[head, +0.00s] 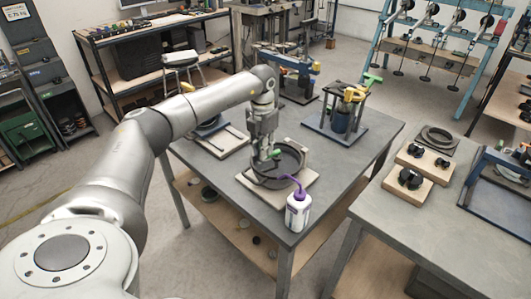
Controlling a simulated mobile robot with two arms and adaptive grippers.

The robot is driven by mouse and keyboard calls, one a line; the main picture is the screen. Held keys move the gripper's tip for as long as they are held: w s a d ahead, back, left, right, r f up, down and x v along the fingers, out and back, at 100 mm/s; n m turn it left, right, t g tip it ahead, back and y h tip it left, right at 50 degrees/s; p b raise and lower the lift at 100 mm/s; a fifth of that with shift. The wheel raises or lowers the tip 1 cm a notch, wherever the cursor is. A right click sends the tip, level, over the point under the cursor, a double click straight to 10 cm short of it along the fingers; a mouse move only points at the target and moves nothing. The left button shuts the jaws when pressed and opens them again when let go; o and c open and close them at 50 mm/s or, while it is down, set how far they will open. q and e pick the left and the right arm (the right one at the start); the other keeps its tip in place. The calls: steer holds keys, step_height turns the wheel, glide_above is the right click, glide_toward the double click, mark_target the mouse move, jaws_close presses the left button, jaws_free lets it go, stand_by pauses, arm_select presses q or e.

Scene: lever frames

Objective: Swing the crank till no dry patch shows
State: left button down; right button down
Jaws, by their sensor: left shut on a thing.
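My left gripper (264,155) reaches down over the grey table to a dark round dish (292,158) on a pale square board. It is shut on the crank's handle, which its fingers mostly hide. A small green part (277,153) shows right beside the fingertips. The crank's arm and any wet or dry patches inside the dish are too small or hidden to tell. A white squeeze bottle (298,213) with a purple top and spout stands upright at the board's front right corner. My right gripper is not in view.
A stand with a dark blue cylinder and yellow top (343,115) is on the table behind the dish. A board with a dark round piece (216,132) lies left of it. A second table (410,225) with black parts on wooden blocks is at the right.

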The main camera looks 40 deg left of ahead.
arm_select(q)
steer(key=m, duration=0.2)
steer(key=w+a+m, duration=0.1)
steer(key=shift+a+m+b, duration=0.3)
steer(key=shift+m+b, duration=0.05)
steer(key=shift+m, duration=0.05)
steer(key=shift+w+a+r+m, duration=0.1)
steer(key=shift+w+a+m, duration=0.25)
steer(key=shift+m, duration=0.55)
steer(key=m, duration=0.1)
steer(key=w+m, duration=0.1)
steer(key=m, duration=0.1)
steer(key=w+a+m+b, duration=0.1)
steer(key=m, duration=0.1)
steer(key=shift+w+m, duration=0.1)
steer(key=shift+m, duration=0.3)
steer(key=c, duration=1.3)
jaws_free()
steer(key=shift+d, duration=0.1)
steer(key=shift+c, duration=0.2)
step_height(320, 180, up, 12)
